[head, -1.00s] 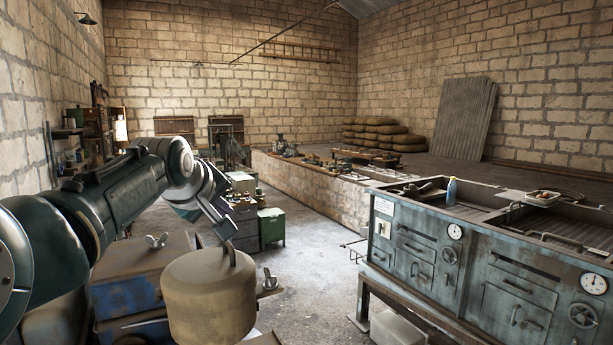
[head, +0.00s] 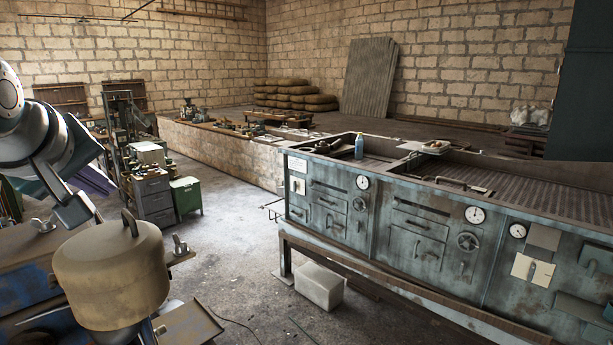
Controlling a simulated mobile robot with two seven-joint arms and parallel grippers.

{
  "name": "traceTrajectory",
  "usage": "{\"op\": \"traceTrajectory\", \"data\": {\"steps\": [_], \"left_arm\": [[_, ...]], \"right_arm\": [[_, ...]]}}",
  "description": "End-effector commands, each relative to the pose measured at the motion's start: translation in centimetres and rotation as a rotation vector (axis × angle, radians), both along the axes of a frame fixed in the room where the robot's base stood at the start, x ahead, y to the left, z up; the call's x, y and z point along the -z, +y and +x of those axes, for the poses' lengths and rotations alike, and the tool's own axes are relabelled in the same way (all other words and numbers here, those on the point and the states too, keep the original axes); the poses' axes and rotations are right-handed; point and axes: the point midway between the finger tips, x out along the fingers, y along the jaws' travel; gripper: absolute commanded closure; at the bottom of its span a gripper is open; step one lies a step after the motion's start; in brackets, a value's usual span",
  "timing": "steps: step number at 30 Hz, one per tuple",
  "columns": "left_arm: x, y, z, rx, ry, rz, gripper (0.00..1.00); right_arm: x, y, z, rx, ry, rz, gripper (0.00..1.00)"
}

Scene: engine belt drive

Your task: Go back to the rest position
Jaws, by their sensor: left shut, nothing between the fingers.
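My left arm comes in at the left edge of the head view. Its gripper (head: 74,213) points down and to the right, shut and empty. It is above and behind the tan domed canister (head: 112,272) and looks apart from it, though the depth between them is hard to judge. The canister has a dark handle on top and sits over blue, rusty machinery (head: 28,290) at the lower left. My right gripper is out of the picture.
A long grey-green metal bench (head: 420,225) with gauges fills the right side, with a blue bottle (head: 358,146) on top. A white block (head: 319,287) is under it. Dark drawers (head: 153,198) and a green cabinet (head: 186,195) stand behind the canister. Concrete floor (head: 235,240) is clear between.

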Motion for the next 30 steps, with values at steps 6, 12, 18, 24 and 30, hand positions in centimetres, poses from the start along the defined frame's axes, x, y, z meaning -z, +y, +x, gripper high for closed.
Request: {"op": "traceTrajectory", "data": {"steps": [6,12,18,24,30], "left_arm": [[5.3,-3.6,-11.6,0.326,0.307,0.256,1.00],[7.2,-8.2,-23.4,0.703,0.531,0.383,1.00],[6.7,-11.1,-30.8,0.953,0.632,0.412,1.00],[6.6,-11.7,-32.4,1.012,0.650,0.416,1.00],[6.6,-11.7,-32.4,1.008,0.649,0.415,1.00]], "right_arm": [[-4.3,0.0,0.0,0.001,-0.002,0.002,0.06],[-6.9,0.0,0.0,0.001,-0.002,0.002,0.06],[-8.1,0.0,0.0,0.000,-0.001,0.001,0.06],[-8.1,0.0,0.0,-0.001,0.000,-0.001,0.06],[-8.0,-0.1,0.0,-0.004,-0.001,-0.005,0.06]]}}
